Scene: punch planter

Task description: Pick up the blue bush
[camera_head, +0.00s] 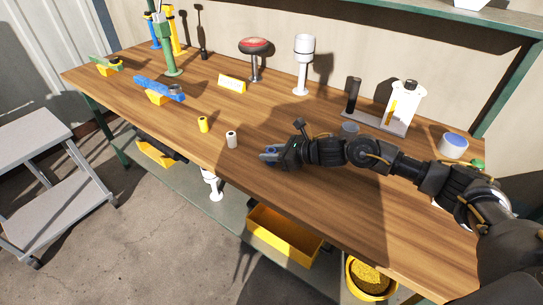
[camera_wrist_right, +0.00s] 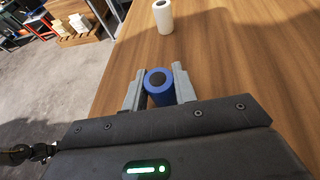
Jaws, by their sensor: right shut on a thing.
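The blue bush (camera_wrist_right: 158,84) is a short blue cylinder with a dark round hole in its top. In the right wrist view it sits between the two grey fingers of my right gripper (camera_wrist_right: 159,88), which are shut on it. In the head view my right gripper (camera_head: 268,154) is low over the front part of the workbench, and the blue bush is mostly hidden by the fingers. I cannot tell whether the bush still touches the wood. My left gripper does not show.
A white bush (camera_head: 232,139) stands just left of my right gripper, and a yellow bush (camera_head: 203,124) stands farther left. The wooden workbench (camera_head: 330,205) is clear in front.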

